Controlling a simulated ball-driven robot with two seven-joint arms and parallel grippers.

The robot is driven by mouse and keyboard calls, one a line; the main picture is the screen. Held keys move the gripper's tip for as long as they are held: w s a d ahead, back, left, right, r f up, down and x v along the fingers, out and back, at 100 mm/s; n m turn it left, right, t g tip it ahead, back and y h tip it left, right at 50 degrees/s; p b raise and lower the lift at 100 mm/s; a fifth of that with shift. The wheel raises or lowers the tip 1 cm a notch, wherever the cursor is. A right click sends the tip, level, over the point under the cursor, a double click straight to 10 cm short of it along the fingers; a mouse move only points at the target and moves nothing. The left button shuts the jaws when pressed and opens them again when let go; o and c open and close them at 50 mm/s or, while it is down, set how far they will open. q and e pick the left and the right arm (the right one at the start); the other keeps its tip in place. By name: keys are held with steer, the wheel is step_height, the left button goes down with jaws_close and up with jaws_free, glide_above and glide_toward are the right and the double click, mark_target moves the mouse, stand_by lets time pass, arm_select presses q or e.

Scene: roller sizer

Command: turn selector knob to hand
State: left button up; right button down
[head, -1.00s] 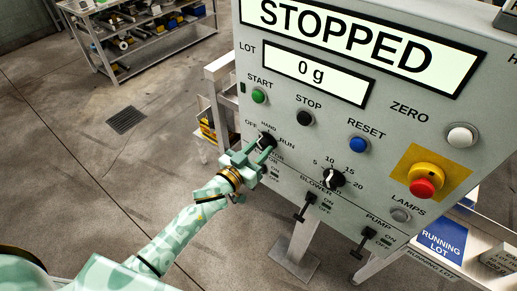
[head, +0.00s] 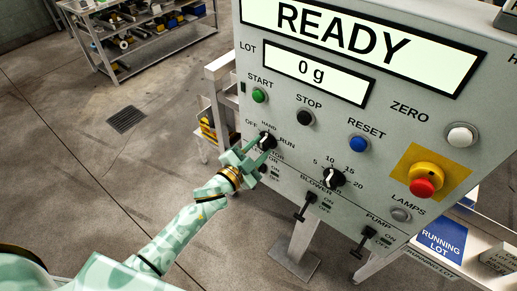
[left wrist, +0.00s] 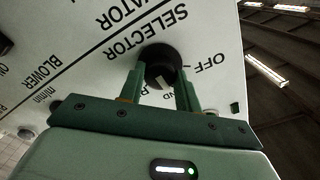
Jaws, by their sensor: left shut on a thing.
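The black selector knob (head: 267,140) sits on the left of the grey control panel, among the labels OFF, HAND and RUN. My left gripper (head: 258,150) is shut on it. In the left wrist view the selector knob (left wrist: 160,60) is between the two green fingers of the left gripper (left wrist: 160,80), one on each side. A pale pointer mark on the knob faces the partly hidden HAND label, away from OFF. The panel's top display (head: 345,35) reads READY. My right gripper is not in view.
A green START button (head: 259,96), black STOP button (head: 304,118) and blue RESET button (head: 358,145) stand above the knob. A speed dial (head: 333,178) and blower switch (head: 306,207) are to its right. A red emergency button (head: 423,187) is farther right.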

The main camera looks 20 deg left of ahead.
arm_select(q)
steer(key=shift+m, duration=0.4)
steer(key=o, duration=1)
steer(key=shift+c, duration=0.2)
steer(key=shift+s, duration=0.15)
steer(key=shift+s+a, duration=0.15)
steer(key=shift+s, duration=0.15)
steer(key=v, duration=1.5)
steer(key=shift+s, duration=0.25)
steer(key=shift+a, duration=0.1)
